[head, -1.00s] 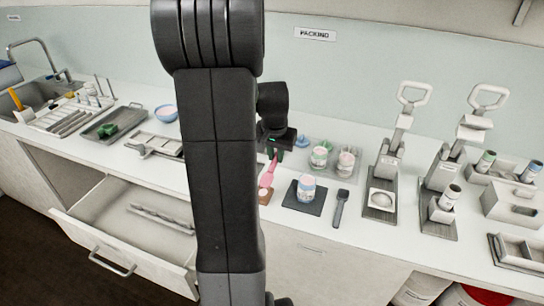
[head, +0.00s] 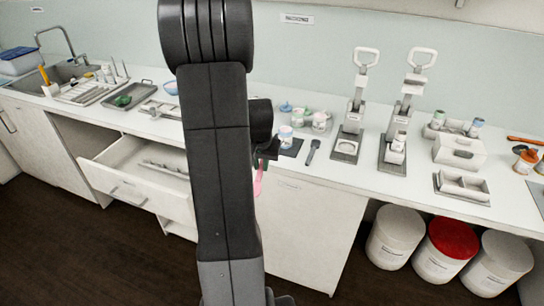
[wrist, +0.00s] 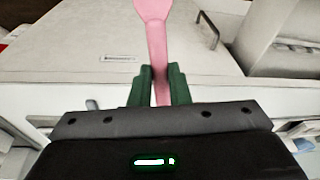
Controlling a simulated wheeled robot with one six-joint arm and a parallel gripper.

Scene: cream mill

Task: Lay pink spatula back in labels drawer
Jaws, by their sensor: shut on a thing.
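My gripper (wrist: 160,90) is shut on the pink spatula (wrist: 157,38), with its green fingers on either side of the handle; the wide end points away from the gripper. In the head view the pink spatula (head: 258,182) hangs in front of the white cabinet front, below counter height, partly hidden by my arm. An open white drawer (head: 128,190) stands out from the counter to the left of my arm. Long grey pieces lie inside it and part of its floor is bare. My arm hides its right end. No label on it is readable.
The counter (head: 330,166) carries a dark mat (head: 291,148) with a cup, a dark scoop (head: 311,150) and two presses (head: 352,120). Several lidded buckets (head: 445,250) stand under the counter at right. The floor in front is clear.

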